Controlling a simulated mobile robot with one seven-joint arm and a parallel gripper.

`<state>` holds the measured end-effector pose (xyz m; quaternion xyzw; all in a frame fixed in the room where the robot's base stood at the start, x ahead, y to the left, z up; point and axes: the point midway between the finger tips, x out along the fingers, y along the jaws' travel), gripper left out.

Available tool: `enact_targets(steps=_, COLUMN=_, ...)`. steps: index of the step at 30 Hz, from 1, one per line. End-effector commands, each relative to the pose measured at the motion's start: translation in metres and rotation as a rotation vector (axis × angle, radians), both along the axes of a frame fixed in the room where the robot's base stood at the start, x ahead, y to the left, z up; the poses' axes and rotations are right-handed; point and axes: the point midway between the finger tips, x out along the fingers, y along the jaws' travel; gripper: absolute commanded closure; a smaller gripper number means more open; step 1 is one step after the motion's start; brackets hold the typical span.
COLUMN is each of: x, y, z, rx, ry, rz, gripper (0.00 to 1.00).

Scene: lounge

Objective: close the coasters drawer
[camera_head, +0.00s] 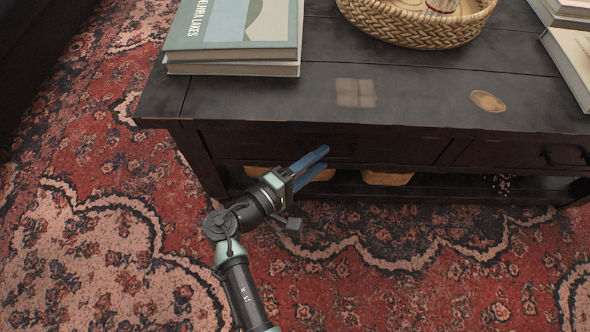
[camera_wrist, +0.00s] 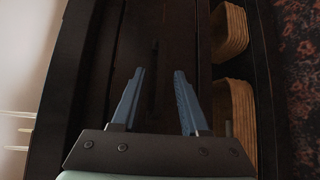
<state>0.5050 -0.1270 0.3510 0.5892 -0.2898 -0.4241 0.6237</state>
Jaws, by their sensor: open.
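The dark wooden coffee table (camera_head: 430,95) has a left drawer front (camera_head: 390,150) and a right drawer front (camera_head: 510,154) under its top. No label shows which one is the coasters drawer. The left front looks about flush with the frame, but the dark wood makes any small gap hard to tell. My gripper (camera_head: 319,163) is open and empty, its blue fingers pointing at the left drawer front. In the wrist view my gripper (camera_wrist: 160,73) faces dark wood (camera_wrist: 175,35); I cannot tell whether the tips touch it.
Wicker baskets (camera_wrist: 229,30) stand on the lower shelf, below the drawers. Books (camera_head: 235,25) lie on the tabletop's left, more books (camera_head: 572,60) on its right, and a woven tray (camera_head: 420,28) at the back. Open red patterned rug (camera_head: 420,285) lies in front.

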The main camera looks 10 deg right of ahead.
Motion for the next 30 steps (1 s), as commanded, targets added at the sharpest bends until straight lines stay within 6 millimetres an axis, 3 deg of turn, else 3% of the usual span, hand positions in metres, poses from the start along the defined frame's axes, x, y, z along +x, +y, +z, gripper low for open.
enact_targets(steps=15, x=-0.048, y=0.09, z=0.018, rx=0.0, ry=0.001, rz=0.003, gripper=0.56)
enact_targets(steps=21, x=-0.056, y=0.102, z=0.017, rx=0.001, ry=-0.001, rz=0.001, gripper=0.56)
enact_targets(steps=30, x=-0.056, y=0.103, z=0.017, rx=0.0, ry=-0.001, rz=0.0, gripper=0.56)
